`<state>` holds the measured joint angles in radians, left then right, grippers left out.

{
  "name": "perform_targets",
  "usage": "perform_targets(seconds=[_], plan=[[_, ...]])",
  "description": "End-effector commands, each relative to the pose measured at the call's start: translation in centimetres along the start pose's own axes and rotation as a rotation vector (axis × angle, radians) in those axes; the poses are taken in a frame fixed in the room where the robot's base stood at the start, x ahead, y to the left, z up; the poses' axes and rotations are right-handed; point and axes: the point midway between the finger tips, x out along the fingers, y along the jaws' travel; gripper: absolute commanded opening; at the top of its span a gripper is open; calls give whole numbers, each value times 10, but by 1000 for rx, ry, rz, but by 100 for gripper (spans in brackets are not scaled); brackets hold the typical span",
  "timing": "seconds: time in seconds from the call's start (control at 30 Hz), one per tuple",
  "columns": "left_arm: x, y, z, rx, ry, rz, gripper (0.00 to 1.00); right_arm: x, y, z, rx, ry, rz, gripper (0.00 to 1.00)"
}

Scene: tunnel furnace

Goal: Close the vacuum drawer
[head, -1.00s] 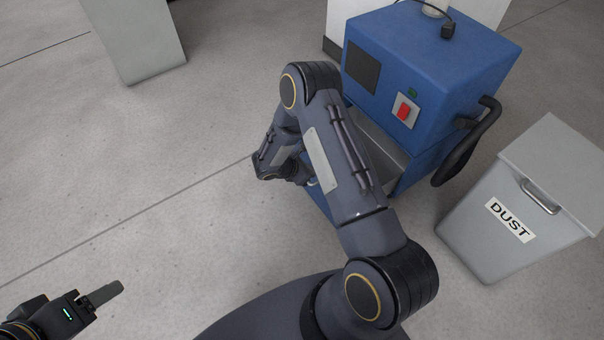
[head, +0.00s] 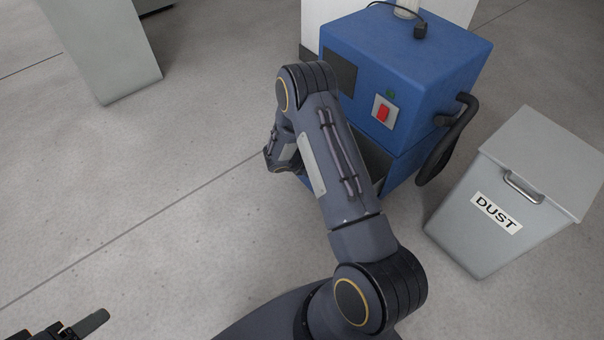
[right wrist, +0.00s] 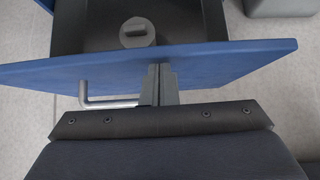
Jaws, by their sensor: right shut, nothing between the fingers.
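The blue vacuum (head: 425,55) stands at upper right in the head view, its drawer (head: 371,158) partly out below the body. My right arm hides much of the drawer. In the right wrist view the blue drawer front (right wrist: 225,58) crosses the picture, with a metal bar handle (right wrist: 105,102) at left and a dark interior holding a grey round knob-like part (right wrist: 137,33). My right gripper (right wrist: 161,82) is shut and empty, its tips at the drawer front, right of the handle, apparently touching it. My left gripper (head: 88,322) is at the bottom left, mostly cut off.
A grey DUST bin (head: 500,210) with a lid and handle stands right of the vacuum. A black hose-like handle (head: 447,140) sticks out of the vacuum's right side. A grey block (head: 105,50) stands at upper left. The floor at left is clear.

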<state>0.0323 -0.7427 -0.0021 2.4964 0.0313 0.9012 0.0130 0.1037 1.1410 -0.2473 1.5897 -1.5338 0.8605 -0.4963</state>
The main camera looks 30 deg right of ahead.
Motion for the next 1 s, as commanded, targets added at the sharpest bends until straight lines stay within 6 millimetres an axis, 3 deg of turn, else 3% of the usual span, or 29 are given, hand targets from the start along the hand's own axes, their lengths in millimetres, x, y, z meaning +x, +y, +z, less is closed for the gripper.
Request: perform_targets(seconds=[0.2, 0.5, 0.7, 1.0], plan=[[9, -4, 5, 0, 0, 0, 61, 47, -1, 45, 7, -4, -4, 0], [14, -6, 7, 0, 0, 0, 61, 96, -1, 95, 4, -3, -2, 0], [15, -7, 8, 0, 0, 0, 61, 117, -1, 116, 2, -2, -2, 0], [16, -7, 8, 0, 0, 0, 61, 128, 0, 129, 1, -2, 0, 0]])
